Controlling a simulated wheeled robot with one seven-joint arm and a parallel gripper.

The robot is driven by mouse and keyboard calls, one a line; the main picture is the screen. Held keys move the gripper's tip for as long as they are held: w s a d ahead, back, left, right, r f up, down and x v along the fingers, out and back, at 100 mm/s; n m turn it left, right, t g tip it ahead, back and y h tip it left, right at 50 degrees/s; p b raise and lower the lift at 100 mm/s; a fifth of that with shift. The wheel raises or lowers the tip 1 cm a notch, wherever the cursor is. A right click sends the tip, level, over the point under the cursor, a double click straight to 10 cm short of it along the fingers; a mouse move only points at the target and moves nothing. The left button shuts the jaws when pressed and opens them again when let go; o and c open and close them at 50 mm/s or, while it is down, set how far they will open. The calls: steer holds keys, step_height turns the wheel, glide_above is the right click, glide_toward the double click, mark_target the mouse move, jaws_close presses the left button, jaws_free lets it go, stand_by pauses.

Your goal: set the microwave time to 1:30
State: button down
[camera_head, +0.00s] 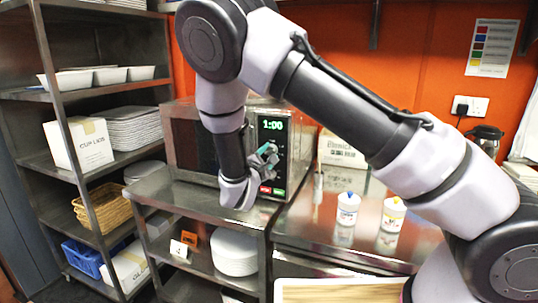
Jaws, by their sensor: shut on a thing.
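The microwave (190,150) stands on a steel counter, its front facing me. Its display (272,125) reads 1:00 in green digits. Below the display on the dark control panel, my gripper (267,158) is shut on what looks like the microwave's dial, which the fingers mostly hide. A red button (265,189) and a green button (279,192) show at the bottom of the panel, just below the fingers. My arm reaches across the picture from the lower right and passes in front of part of the microwave.
A steel shelf rack (62,100) with containers, plates and a carton stands at left. Right of the microwave are a box (340,152) and two white bottles (347,208) on the counter. White plates (234,250) sit below. A wooden board (340,292) is at the front.

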steer(key=shift+f+m+h, duration=0.1)
steer(key=shift+m+h, duration=0.2)
steer(key=shift+m, duration=2)
steer(key=shift+c, duration=1.8)
jaws_free()
steer(key=r+v, duration=0.1)
steer(key=v, duration=1)
steer(key=shift+f, duration=0.45)
